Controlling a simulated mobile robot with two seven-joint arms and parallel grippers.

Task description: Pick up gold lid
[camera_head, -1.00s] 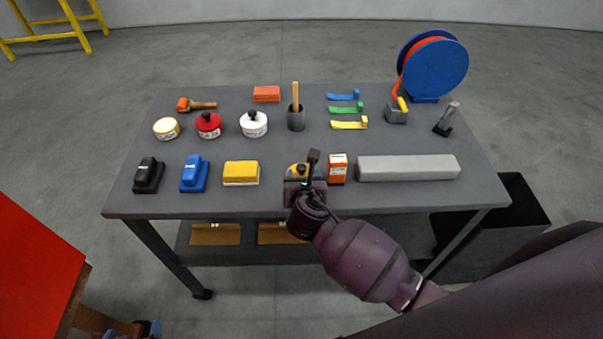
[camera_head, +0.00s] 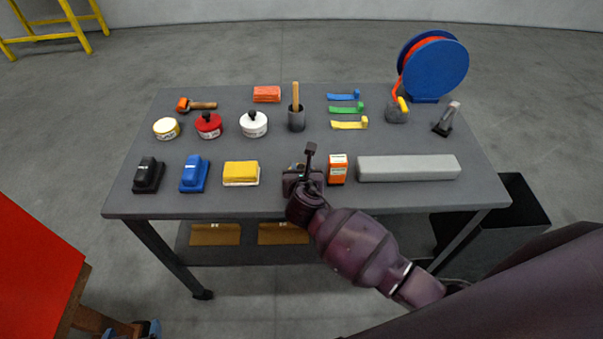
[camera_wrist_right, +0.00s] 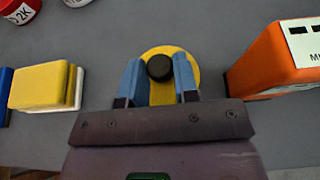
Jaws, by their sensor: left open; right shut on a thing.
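The gold lid (camera_wrist_right: 160,96) is a round yellow disc with a black knob (camera_wrist_right: 160,67) in the middle. In the right wrist view my right gripper (camera_wrist_right: 160,78) has one blue finger on each side of the knob and is shut on the lid by it. In the head view my right gripper (camera_head: 298,170) is at the front middle of the table and hides most of the lid. Whether the lid is clear of the surface, I cannot tell. My left gripper is not in view.
An orange box (camera_head: 337,170) stands close to the right of my gripper. A yellow block (camera_head: 241,172) lies to the left. A long grey bar (camera_head: 408,168) is further right. Red (camera_head: 208,124) and white (camera_head: 253,123) pots stand behind on the grey table (camera_head: 300,209).

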